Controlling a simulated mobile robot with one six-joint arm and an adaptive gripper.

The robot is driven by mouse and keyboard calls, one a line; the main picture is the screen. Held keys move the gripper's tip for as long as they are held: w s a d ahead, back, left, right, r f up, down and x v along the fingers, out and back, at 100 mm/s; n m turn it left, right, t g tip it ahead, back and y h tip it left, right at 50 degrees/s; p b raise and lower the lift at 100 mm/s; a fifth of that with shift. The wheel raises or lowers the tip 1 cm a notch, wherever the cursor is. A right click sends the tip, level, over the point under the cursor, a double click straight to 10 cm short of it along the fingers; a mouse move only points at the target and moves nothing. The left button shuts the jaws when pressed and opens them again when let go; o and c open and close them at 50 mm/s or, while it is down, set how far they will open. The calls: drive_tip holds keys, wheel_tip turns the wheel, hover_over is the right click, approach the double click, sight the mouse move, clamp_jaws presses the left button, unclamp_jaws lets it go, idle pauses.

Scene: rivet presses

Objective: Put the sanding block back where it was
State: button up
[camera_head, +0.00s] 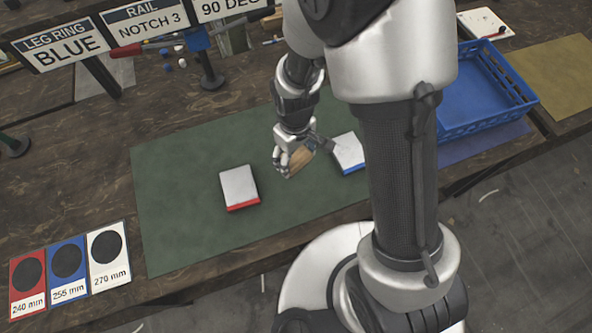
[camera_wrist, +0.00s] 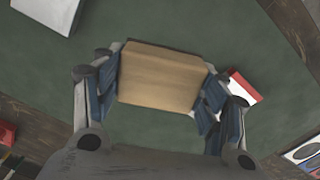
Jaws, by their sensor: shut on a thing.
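The tan sanding block (camera_head: 299,160) is between the fingers of my gripper (camera_head: 291,163), over the green mat (camera_head: 185,180). In the wrist view the block (camera_wrist: 160,77) fills the space between the blue-padded fingers of my gripper (camera_wrist: 158,92), which press on its two short sides. I cannot tell whether the block touches the mat or hangs just above it. In the head view a white box with a red edge (camera_head: 238,186) lies left of my gripper. A white box with a blue edge (camera_head: 348,151) lies close on its right, partly hidden by my arm.
A blue crate (camera_head: 487,88) stands at the back right, beside a yellow mat (camera_head: 555,75). Red, blue and white size cards (camera_head: 67,262) lie at the front left. Signs (camera_head: 60,46) stand along the back. Bare mat lies around the red-edged box.

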drive_tip(key=shift+f+b, duration=1.1)
drive_tip(key=shift+f, duration=2.9)
drive_tip(key=shift+f, duration=0.25)
drive_tip(key=o, duration=1)
drive_tip(key=shift+r, duration=0.1)
